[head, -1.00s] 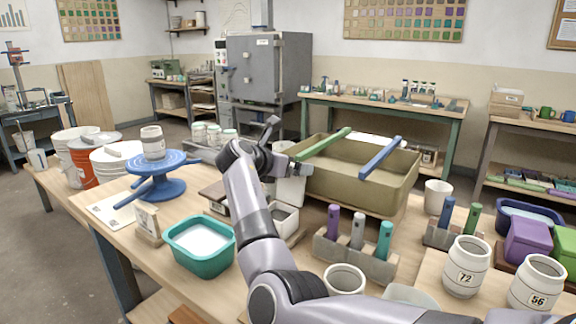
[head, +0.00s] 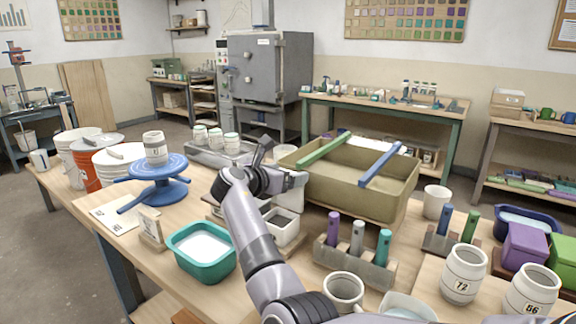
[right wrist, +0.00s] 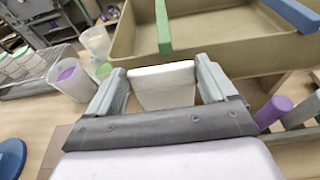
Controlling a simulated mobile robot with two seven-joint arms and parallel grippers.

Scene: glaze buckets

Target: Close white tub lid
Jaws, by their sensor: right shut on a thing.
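The white tub (head: 283,230) stands open on the table in the head view, beside my right forearm. Its white lid (head: 289,198) appears raised upright at the back of the tub, partly hidden by my right gripper. My right gripper (head: 299,179) is at the lid's upper part. In the right wrist view the white lid (right wrist: 162,82) lies between the two grey fingers (right wrist: 160,80), which are shut on it. The tub's inside is partly visible in the head view. My left gripper is not in view.
A large olive basin (head: 345,195) with a green bar (head: 323,148) and a blue bar (head: 381,163) across it stands just behind right. A teal basin (head: 202,252) is at front left. A tool block (head: 352,265) stands right. A blue turntable (head: 157,171) is left.

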